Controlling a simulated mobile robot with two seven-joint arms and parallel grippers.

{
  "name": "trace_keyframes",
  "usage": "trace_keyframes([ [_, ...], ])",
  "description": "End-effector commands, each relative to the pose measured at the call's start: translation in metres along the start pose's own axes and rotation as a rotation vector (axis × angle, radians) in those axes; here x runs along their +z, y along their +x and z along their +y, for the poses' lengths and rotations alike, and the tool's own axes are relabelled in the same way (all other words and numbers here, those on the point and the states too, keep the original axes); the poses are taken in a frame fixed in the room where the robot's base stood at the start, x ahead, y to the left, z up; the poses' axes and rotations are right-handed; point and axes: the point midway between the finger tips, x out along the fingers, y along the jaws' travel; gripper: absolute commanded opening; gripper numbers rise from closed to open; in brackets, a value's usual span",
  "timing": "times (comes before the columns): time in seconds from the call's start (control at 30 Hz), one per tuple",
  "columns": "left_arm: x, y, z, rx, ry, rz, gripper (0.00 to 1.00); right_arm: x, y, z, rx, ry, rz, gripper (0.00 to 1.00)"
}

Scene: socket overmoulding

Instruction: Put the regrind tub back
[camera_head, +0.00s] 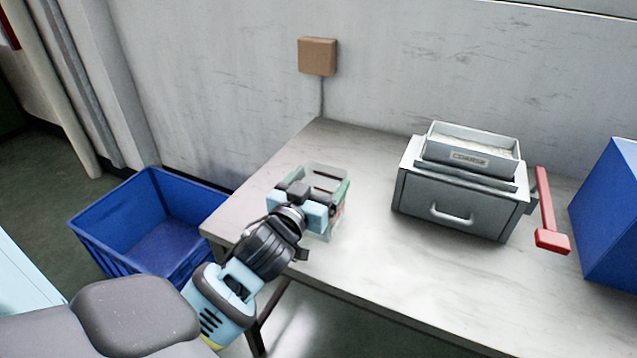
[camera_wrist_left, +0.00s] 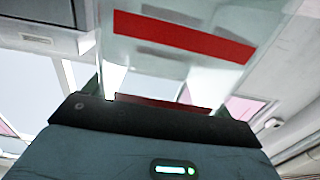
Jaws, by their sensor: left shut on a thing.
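The regrind tub (camera_head: 328,172) is a clear, see-through box with red bands, over the left end of the grey table in the head view. My left gripper (camera_head: 322,203) is shut on it, and the gripper body hides part of its near side. I cannot tell whether the tub rests on the table or hangs just above it. In the left wrist view the clear wall of the tub (camera_wrist_left: 145,52) with a broad red band fills the upper middle, beyond the gripper. My right gripper is not in view.
A grey drawer unit (camera_head: 455,208) with a tray labelled COARSE (camera_head: 484,160) and a red side lever (camera_head: 546,215) stands on the table (camera_head: 400,275). A blue box (camera_head: 612,215) is at far right. A blue crate (camera_head: 120,195) sits left of the table. The table's middle is clear.

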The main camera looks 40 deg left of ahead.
Motion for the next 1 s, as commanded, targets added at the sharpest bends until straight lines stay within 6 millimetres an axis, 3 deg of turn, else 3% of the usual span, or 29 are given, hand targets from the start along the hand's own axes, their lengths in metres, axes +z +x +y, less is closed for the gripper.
trace_keyframes([
  [0.13, 0.003, 0.0, 0.0, 0.0, 0.0, 0.0, 0.33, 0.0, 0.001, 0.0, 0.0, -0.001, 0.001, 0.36],
  [0.17, 0.003, 0.0, 0.0, -0.001, 0.0, -0.001, 0.84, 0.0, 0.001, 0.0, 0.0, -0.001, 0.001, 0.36],
  [0.3, 0.003, 0.0, 0.0, 0.0, 0.0, 0.0, 1.0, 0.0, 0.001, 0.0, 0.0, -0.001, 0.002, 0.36],
  [0.63, 0.0, -0.004, 0.0, 0.001, -0.001, 0.0, 1.0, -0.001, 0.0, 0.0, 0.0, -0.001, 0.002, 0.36],
  [1.0, 0.001, -0.068, 0.0, 0.0, -0.003, -0.003, 1.0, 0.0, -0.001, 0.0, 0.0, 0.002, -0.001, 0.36],
])
